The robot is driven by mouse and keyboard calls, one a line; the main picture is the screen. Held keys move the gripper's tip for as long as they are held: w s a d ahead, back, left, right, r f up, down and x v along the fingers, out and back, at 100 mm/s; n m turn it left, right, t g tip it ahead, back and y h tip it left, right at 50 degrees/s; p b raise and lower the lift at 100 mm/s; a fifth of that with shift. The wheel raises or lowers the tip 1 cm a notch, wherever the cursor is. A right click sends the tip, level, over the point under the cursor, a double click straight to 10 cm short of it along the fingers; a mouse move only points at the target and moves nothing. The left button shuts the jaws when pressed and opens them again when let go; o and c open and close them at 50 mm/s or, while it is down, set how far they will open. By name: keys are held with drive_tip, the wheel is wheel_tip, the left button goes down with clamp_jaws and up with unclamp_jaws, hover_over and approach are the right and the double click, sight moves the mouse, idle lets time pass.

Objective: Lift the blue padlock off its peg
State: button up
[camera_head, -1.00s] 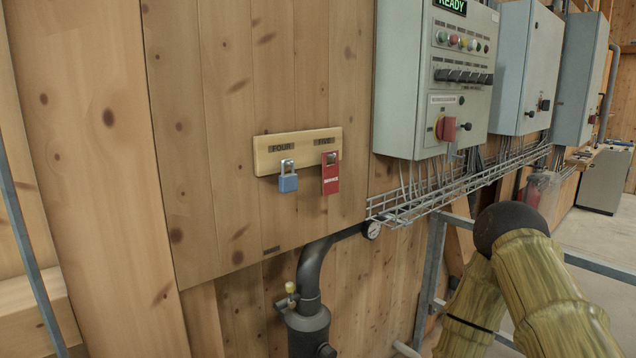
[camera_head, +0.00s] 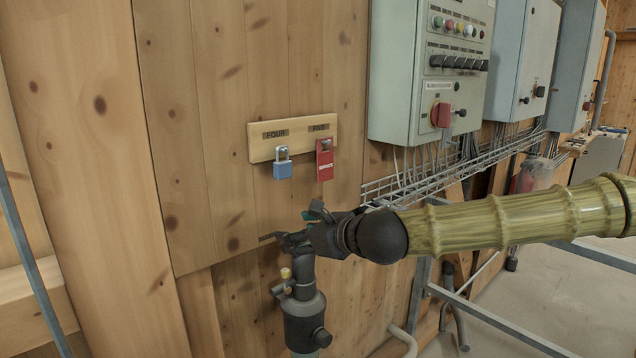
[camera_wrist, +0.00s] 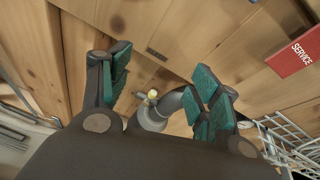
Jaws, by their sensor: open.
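The blue padlock (camera_head: 283,168) hangs by its grey shackle under the label FOUR on a light wooden peg board (camera_head: 296,131). Its peg is too small to make out behind the shackle. My gripper (camera_head: 284,238) is below the padlock and apart from it, in front of the wooden wall near the top of the black pipe. In the wrist view my gripper (camera_wrist: 160,88) has its green-padded fingers spread wide with nothing between them. The blue padlock is not seen in the wrist view.
A red SERVICE tag (camera_head: 324,160) hangs under FIVE, close right of the padlock; it also shows in the wrist view (camera_wrist: 298,52). A grey control box (camera_head: 425,75) and wire tray (camera_head: 410,182) are to the right. A black pipe fitting (camera_head: 305,318) stands below.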

sight(286, 165)
drive_tip(key=d+r+m+t, duration=0.2)
drive_tip(key=d+r+m, duration=0.15)
drive_tip(key=r, duration=1.05)
drive_tip(key=shift+y, duration=0.4)
drive_tip(key=p+x, duration=0.3)
drive_tip(key=x, duration=0.8)
drive_tip(key=shift+d+f+p, duration=0.15)
drive_tip(key=shift+p, duration=0.2)
drive_tip(key=c, duration=1.1)
